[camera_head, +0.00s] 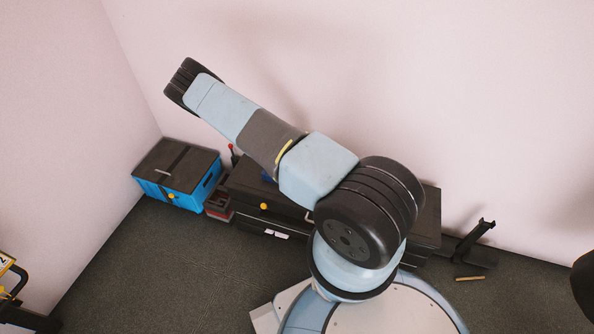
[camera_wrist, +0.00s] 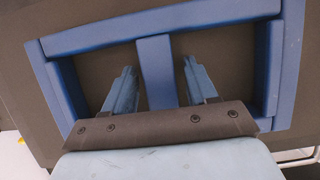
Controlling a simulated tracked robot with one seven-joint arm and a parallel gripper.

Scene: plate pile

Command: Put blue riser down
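The blue riser (camera_wrist: 75,43) fills much of the wrist view as a flat blue frame with a bar across its middle. It lies against a dark brown surface. My gripper (camera_wrist: 160,72) has one finger on each side of that middle bar. The fingers stand apart, with narrow gaps to the bar, so my gripper looks open around it and not clamped.
A blue box (camera_head: 185,199) with a dark lid stands in the left corner. A long black chest (camera_head: 240,190) is behind my arm by the wall. A black stand (camera_head: 478,240) and an orange stick (camera_head: 469,279) lie at right. Grey floor at left is clear.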

